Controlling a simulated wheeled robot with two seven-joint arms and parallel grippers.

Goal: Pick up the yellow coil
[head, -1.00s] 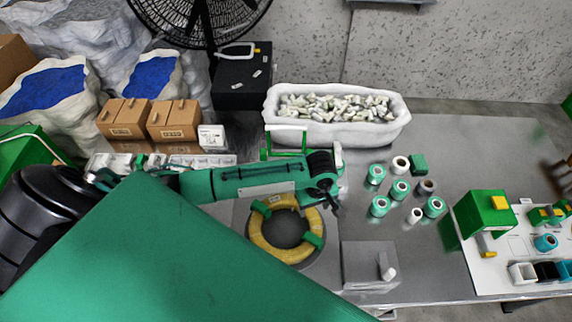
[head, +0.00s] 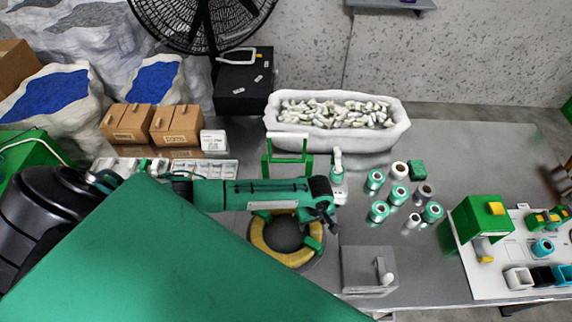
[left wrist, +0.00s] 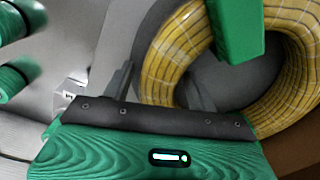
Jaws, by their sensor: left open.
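The yellow coil (head: 265,246) is a wound ring with green straps, lying on a dark round base on the metal table. My left arm crosses above it and hides its far part. My left gripper (head: 332,218) is open at the coil's right side. In the left wrist view the coil (left wrist: 170,62) fills the upper right, with a green strap (left wrist: 238,30) across it. The left gripper's fingers (left wrist: 158,88) show there, one outside the ring and one over its dark middle. I cannot tell how far above the coil they are. My right gripper is not in view.
A grey block with a handle (head: 368,272) stands right of the coil. Several green and white spools (head: 398,194) stand farther right. A white bin (head: 338,138) of small parts is behind. A green frame (head: 287,146) stands just beyond the arm. The table's right back is clear.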

